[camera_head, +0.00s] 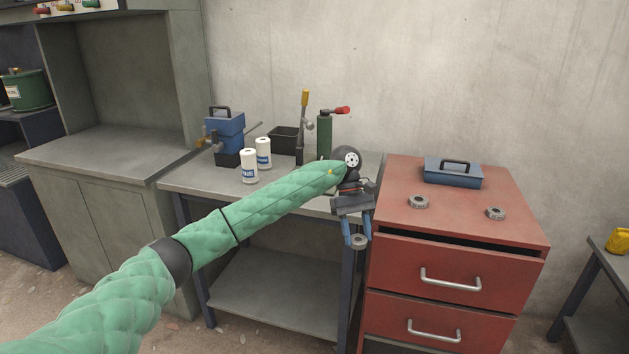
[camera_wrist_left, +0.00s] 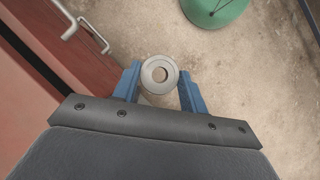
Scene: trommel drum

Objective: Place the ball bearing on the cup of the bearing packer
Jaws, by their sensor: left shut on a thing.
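My left gripper (camera_head: 357,238) has blue fingers shut on a ball bearing (camera_head: 359,242), a grey metal ring. It holds the bearing in the air, in front of the gap between the metal table and the red drawer cabinet. In the left wrist view the bearing (camera_wrist_left: 149,82) sits between the fingertips with its hole facing the camera. On the table stand a green cylinder with a red-ended lever (camera_head: 325,135) and an upright yellow-topped lever (camera_head: 304,100); I cannot tell which part is the bearing packer. Its cup is not clearly visible, and my arm covers part of the table. My right gripper is not in view.
The red cabinet (camera_head: 455,265) bears two more bearings (camera_head: 418,202) (camera_head: 495,213) and a blue toolbox (camera_head: 453,173); its top drawer is slightly open. The table (camera_head: 185,178) holds two white containers (camera_head: 249,166), a black bin (camera_head: 285,139) and a blue device (camera_head: 225,130).

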